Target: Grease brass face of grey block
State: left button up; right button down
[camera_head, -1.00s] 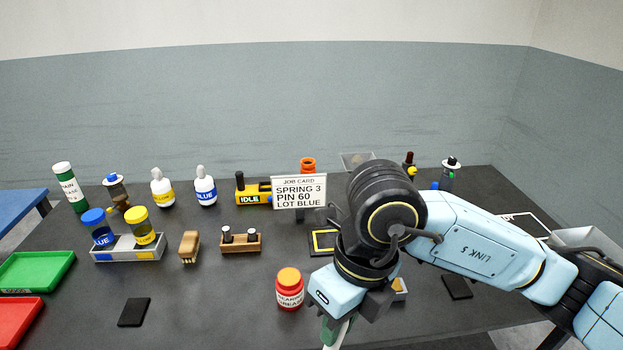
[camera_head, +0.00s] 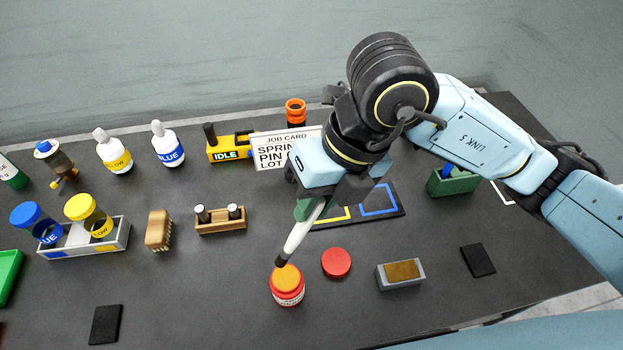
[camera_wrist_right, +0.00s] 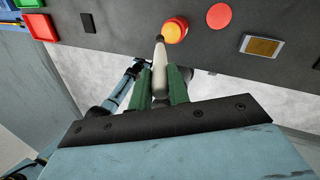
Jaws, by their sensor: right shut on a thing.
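The wrist view also shows the brush (camera_wrist_right: 160,72), jar (camera_wrist_right: 174,31) and block (camera_wrist_right: 244,42). A part of my left arm shows there, its gripper unclear (camera_wrist_right: 138,68).
A red disc (camera_head: 336,262) lies between jar and block. Dark pads (camera_head: 478,260) (camera_head: 105,324) lie on the table. A wooden pin holder (camera_head: 221,226), a small brush (camera_head: 158,230) and a job card (camera_head: 284,148) stand farther back. The front middle is fairly clear.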

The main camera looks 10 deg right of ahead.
aim_at(297, 237)
jog(key=shift+s+f+b, duration=0.25)
jog(key=shift+f+b, duration=0.45)
jog(key=shift+f, duration=0.5)
pick_arm(q)
notch_tip(297, 237, down, 4)
jog(key=shift+s+r+b, duration=0.15)
jog(key=shift+r+b, duration=0.05)
jog(key=shift+b, duration=0.85)
pick_arm(e)
notch_tip(297, 237, down, 3)
jog(key=shift+w+f, duration=0.15)
jog(key=shift+f, duration=0.05)
pick_arm(q)
jog(key=shift+s, duration=0.1)
jog(key=shift+s, duration=0.35)
jog(key=shift+w+f+b, duration=0.1)
jog(key=shift+f+b, duration=0.65)
pick_arm(e)
jog(key=shift+f, duration=0.6)
